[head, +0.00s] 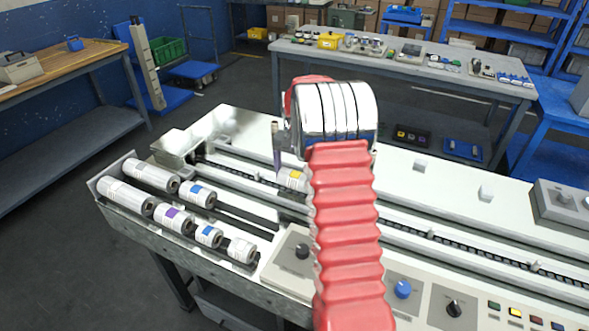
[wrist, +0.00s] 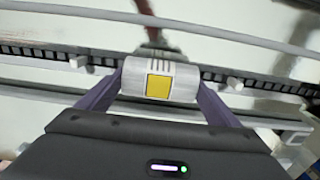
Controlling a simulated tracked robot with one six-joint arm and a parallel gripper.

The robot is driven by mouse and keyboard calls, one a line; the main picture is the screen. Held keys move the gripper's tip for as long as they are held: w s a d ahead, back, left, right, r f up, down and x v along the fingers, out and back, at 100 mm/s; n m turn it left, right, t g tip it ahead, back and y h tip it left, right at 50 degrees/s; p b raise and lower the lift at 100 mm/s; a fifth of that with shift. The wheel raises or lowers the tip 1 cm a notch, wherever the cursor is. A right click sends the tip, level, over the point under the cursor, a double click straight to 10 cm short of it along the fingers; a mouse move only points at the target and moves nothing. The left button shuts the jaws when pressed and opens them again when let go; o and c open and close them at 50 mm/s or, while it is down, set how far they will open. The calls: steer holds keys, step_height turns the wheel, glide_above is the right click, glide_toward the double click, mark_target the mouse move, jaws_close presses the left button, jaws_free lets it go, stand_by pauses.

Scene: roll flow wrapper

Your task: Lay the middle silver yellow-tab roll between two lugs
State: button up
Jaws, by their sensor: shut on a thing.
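The silver roll with the yellow tab (wrist: 185,80) is held crosswise between the two purple fingers of my gripper (wrist: 158,82), which are shut on its ends. In the head view the roll (head: 291,181) is partly hidden behind my red arm, over the wrapper's infeed channel; one finger of my gripper (head: 278,158) shows. In the wrist view the dark chain (wrist: 40,52) runs behind the roll. One white lug (wrist: 78,61) shows to the left of the roll and another lug (wrist: 235,85) to its right. I cannot tell whether the roll touches the channel.
A tray (head: 130,211) at the wrapper's left front holds several silver rolls, some with blue or purple tabs. The control panel (head: 430,300) with knobs and buttons lies along the front right. A workbench (head: 300,52) with small parts stands behind.

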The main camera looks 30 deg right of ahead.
steer(key=shift+f, duration=0.45)
steer(key=shift+f, duration=0.6)
stand_by(0.4)
steer(key=o, duration=1.2)
steer(key=shift+s, duration=0.1)
step_height(320, 180, up, 14)
steer(key=shift+f, duration=0.15)
stand_by(0.7)
